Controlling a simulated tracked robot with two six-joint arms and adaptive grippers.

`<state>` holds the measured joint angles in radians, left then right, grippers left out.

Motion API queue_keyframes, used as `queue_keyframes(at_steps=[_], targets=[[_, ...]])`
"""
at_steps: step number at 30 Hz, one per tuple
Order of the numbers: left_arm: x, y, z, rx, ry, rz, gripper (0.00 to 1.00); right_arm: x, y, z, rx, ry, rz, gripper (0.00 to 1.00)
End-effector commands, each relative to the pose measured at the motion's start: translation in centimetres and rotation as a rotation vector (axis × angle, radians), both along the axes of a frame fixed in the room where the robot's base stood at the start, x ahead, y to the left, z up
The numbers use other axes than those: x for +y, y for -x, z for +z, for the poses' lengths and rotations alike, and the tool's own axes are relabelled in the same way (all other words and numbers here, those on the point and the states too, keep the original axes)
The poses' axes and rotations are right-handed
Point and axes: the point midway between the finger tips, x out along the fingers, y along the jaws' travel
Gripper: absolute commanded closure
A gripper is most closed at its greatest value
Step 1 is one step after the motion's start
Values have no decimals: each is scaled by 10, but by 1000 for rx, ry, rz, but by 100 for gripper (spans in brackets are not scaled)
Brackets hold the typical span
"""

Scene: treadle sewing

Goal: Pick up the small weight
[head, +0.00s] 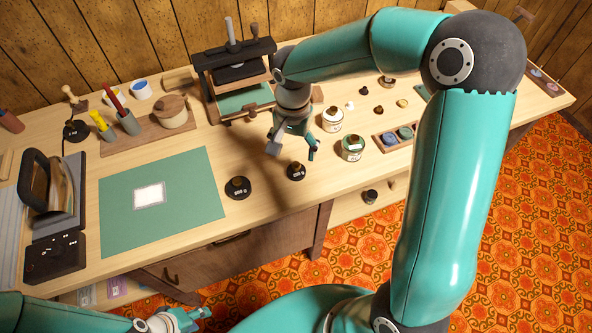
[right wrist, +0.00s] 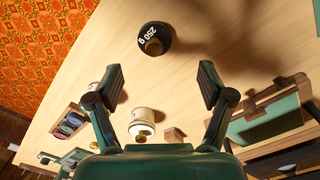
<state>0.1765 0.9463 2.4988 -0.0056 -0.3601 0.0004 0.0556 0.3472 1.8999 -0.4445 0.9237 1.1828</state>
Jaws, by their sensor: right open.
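The small weight (head: 296,171), black with a brass-coloured knob, stands on the table near its front edge.
A green-labelled jar (head: 351,149) and a white jar (head: 332,120) stand right of my right gripper. A press (head: 235,75) stands behind it. The green mat (head: 125,240) with a pale card (head: 149,195) lies left. The table's front edge is close to the weights.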

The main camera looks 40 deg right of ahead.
Motion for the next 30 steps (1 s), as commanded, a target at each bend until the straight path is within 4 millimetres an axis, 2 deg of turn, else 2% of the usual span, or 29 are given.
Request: queue_keyframes(at_steps=[3,11,19,28,30], targets=[[0,0,0,0,0,0,60,0,1,-16,3,0,-2,20],[0,0,1,0,0,0,60,-1,3,-32,3,-1,-1,20],[0,0,5,0,0,0,60,-3,8,-68,3,-1,-1,20],[0,0,5,0,0,0,60,-4,7,-74,0,-1,-2,20],[0,0,5,0,0,0,60,-4,7,-74,1,-1,-2,30]])
